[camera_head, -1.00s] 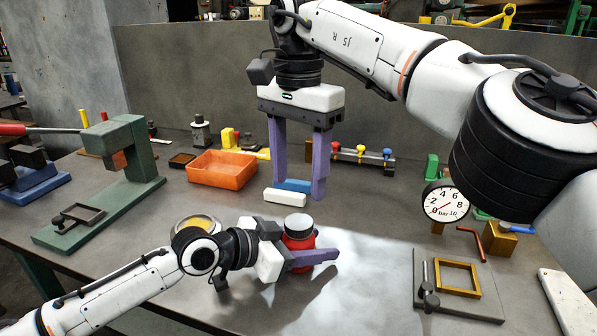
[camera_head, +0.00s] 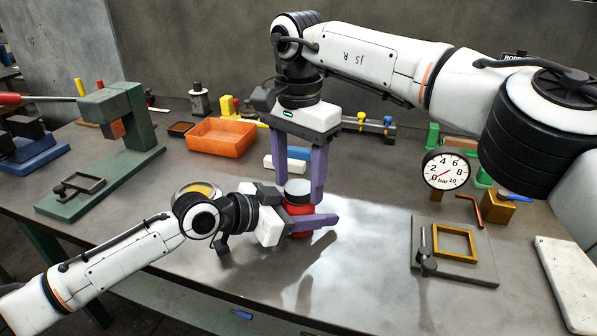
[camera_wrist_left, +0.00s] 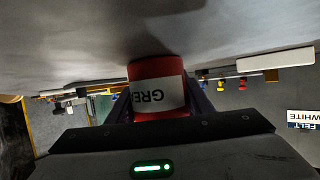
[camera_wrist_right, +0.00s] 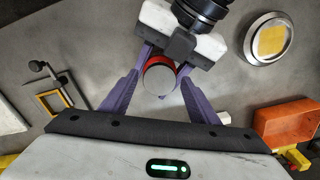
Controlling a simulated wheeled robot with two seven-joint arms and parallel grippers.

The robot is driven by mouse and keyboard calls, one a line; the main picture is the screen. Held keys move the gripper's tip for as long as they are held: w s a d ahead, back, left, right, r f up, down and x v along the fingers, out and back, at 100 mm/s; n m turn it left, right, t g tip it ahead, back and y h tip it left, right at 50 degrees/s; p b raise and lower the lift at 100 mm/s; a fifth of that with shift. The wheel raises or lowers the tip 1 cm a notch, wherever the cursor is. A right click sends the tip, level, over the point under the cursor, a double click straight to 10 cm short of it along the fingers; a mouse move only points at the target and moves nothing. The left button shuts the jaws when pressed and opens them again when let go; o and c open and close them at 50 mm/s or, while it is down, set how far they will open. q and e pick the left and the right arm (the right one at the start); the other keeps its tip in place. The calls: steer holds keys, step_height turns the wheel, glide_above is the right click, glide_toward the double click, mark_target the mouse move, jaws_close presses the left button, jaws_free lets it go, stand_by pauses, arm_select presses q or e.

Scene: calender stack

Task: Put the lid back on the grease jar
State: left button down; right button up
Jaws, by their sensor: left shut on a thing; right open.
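The red grease jar (camera_head: 299,209) stands upright on the bench, with a white label showing in the left wrist view (camera_wrist_left: 155,92). The grey lid (camera_head: 298,186) sits on top of the jar; whether it is tightened I cannot tell. My left gripper (camera_head: 308,216) is shut on the jar from the side. My right gripper (camera_head: 300,190) points down from above and is open, its fingers on either side of the lid. In the right wrist view the round lid (camera_wrist_right: 159,78) shows between the spread fingers, with a rim of red jar behind it.
An orange bin (camera_head: 220,139) and blue and white blocks (camera_head: 284,163) lie behind the jar. A round tin with yellow contents (camera_head: 197,190) is left, partly behind my left arm. A gauge (camera_head: 446,169) and a plate with a brass frame (camera_head: 455,245) are right. The bench front is clear.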

steer(key=c, duration=1.1)
steer(key=m, duration=1.9)
steer(key=shift+m, duration=0.4)
steer(key=m, duration=1.1)
steer(key=o, duration=1.3)
steer(key=shift+c, duration=0.2)
